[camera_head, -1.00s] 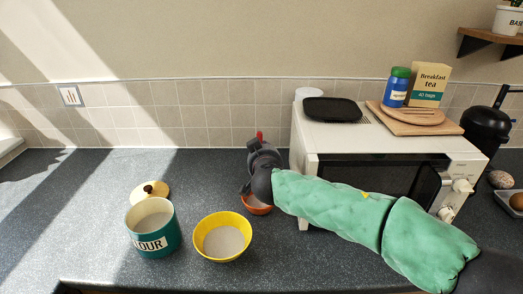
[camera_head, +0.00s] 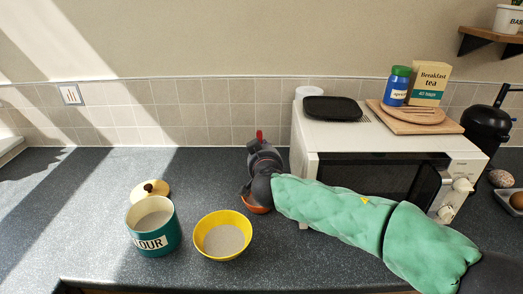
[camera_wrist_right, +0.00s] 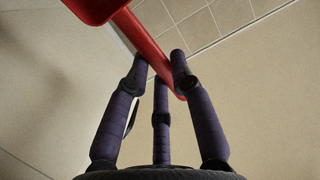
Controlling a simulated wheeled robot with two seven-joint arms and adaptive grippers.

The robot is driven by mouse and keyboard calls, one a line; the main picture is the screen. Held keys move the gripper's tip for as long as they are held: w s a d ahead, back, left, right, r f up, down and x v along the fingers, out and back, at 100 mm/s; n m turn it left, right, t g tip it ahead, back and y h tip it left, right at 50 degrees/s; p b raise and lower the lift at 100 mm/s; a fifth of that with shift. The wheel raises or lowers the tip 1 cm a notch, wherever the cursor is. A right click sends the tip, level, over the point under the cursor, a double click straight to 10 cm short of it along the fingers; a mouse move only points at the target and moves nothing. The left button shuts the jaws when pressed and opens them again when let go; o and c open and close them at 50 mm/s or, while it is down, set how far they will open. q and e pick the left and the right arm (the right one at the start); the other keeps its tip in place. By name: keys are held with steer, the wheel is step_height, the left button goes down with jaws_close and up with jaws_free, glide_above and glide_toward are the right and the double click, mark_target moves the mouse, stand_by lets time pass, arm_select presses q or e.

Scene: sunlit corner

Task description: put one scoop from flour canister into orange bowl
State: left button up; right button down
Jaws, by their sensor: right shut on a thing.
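The teal flour canister (camera_head: 158,246) stands open at the front left, pale flour showing inside. The orange bowl (camera_head: 257,209) is to its right, beside the microwave, and mostly hidden by my right gripper (camera_head: 262,158). That gripper is above the bowl, shut on a red scoop (camera_head: 259,136), of which only a small red part shows in the head view. In the right wrist view the fingers (camera_wrist_right: 160,70) close around the scoop's handle, and its red head (camera_wrist_right: 92,8) is cut off at the top. Whether the scoop or bowl holds flour cannot be seen. My left gripper is not in view.
A yellow bowl (camera_head: 246,225) of pale powder stands between canister and orange bowl. A cream lid (camera_head: 142,189) lies behind the canister. The white microwave (camera_head: 305,145) stands close to my right arm, with a board, jar and tea box on top. The left counter is clear.

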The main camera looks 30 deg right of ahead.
steer(key=w+d+f+m+g+y+p, duration=0.3)
steer(key=g+p, duration=0.9)
steer(key=p, duration=3.7)
steer(key=shift+w+d+f+m+g+y, duration=0.3)
steer(key=shift+d+f+m+y, duration=0.75)
steer(key=shift+d+m+y, duration=1.4)
steer(key=shift+d+n+h, duration=0.35)
steer(key=shift+d+n, duration=0.05)
steer(key=shift+n, duration=0.25)
